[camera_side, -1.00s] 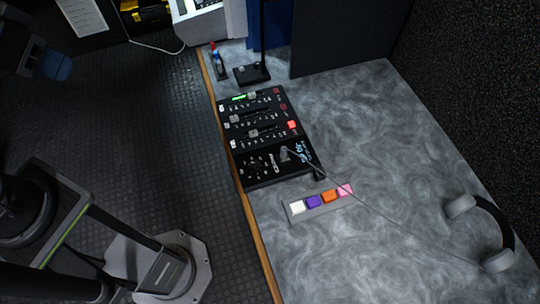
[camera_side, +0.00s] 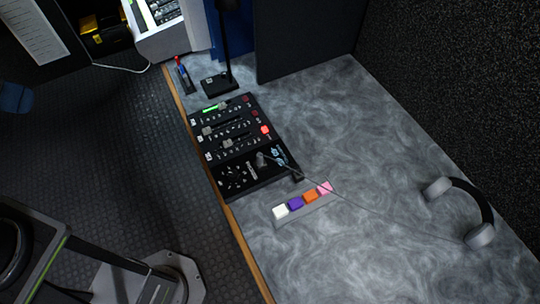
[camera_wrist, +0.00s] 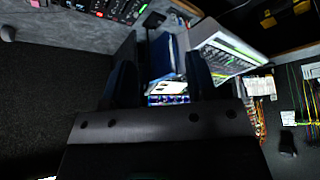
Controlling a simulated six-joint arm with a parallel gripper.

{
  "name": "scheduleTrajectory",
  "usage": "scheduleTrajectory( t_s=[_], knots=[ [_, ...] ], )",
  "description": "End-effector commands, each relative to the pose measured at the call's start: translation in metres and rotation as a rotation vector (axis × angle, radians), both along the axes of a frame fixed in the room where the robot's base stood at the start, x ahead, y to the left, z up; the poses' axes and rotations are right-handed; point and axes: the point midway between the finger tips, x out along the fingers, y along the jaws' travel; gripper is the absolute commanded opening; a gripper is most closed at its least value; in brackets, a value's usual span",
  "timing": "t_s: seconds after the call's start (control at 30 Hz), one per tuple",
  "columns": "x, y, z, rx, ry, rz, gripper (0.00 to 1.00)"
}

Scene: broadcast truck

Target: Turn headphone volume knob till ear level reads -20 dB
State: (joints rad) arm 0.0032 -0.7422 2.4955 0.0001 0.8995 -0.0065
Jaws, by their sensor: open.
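A black control panel (camera_side: 222,128) lies on the grey desk in the side view, with faders, a red lit button and a green lit strip. Its front section has small knobs (camera_side: 235,178), a grey plug with a cable (camera_side: 262,160) and blue markings (camera_side: 278,153) too small to read. I cannot tell which knob is the headphone volume. Grey headphones (camera_side: 484,197) lie at the desk's right end. My gripper (camera_wrist: 161,78) is open and empty in the wrist view, away from the panel. Only a blue bit of it shows at the side view's left edge.
A black stand (camera_side: 220,82), a small holder with pens (camera_side: 183,75) and a dark upright screen (camera_side: 305,38) stand behind. The desk's right half is mostly clear.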

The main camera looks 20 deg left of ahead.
Motion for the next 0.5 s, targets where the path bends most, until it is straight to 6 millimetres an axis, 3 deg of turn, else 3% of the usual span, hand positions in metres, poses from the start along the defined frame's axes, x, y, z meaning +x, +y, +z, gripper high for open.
scheduleTrajectory(
  t_s=[0.23,0.5],
  knots=[
    [0.041,-0.024,-0.002,-0.06,0.088,0.038,0.52],
    [0.107,-0.086,-0.038,-0.125,0.237,0.134,0.52]
  ],
)
